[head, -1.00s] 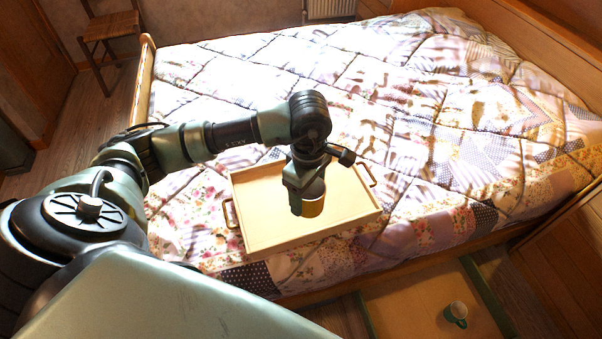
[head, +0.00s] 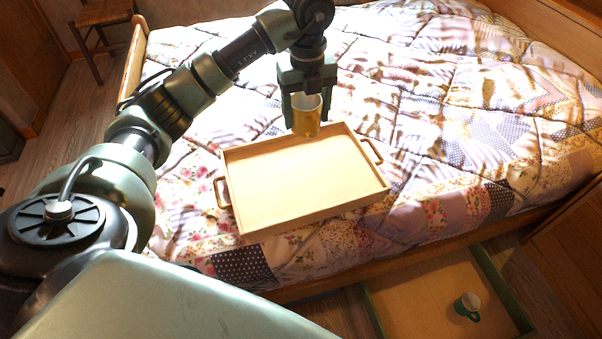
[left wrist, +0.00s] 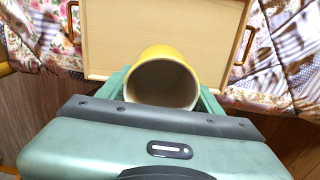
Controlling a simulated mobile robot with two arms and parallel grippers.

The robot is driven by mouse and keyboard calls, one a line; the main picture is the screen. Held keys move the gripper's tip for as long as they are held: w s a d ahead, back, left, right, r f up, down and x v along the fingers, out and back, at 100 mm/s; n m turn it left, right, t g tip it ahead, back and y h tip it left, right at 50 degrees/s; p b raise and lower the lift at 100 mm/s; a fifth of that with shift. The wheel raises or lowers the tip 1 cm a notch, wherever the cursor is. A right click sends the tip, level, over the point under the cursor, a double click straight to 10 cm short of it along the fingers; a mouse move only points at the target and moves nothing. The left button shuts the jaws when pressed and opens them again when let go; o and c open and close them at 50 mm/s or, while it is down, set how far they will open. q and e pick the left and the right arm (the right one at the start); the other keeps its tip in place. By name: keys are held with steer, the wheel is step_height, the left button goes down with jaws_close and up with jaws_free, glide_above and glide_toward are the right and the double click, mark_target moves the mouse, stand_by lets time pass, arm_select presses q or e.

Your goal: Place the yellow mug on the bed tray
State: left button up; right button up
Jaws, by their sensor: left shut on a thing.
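The yellow mug (head: 306,120) is held upright, mouth up, in my left gripper (head: 305,106). In the head view it overlaps the far rim of the bed tray and appears raised above it. The left wrist view shows the mug's pale open mouth (left wrist: 162,84) between the two green fingers (left wrist: 163,92). The bed tray (head: 300,190) is a light wooden tray with a handle at each end, lying on the bed. Its bare floor shows in the left wrist view (left wrist: 165,40) beyond the mug. My right gripper is not in view.
The bed is covered by a patchwork quilt (head: 400,100). An open drawer (head: 405,300) at the bed's near side holds a teal mug (head: 467,306). A wooden chair (head: 100,30) stands at the far left. The tray is empty.

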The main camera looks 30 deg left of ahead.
arm_select(q)
steer(key=shift+f, duration=0.3)
step_height(320, 180, down, 15)
steer(key=b, duration=0.3)
steer(key=shift+r+b, duration=0.15)
steer(key=shift+b, duration=0.15)
steer(key=shift+f, duration=0.5)
steer(key=shift+f+b, duration=0.4)
steer(key=shift+f, duration=1.45)
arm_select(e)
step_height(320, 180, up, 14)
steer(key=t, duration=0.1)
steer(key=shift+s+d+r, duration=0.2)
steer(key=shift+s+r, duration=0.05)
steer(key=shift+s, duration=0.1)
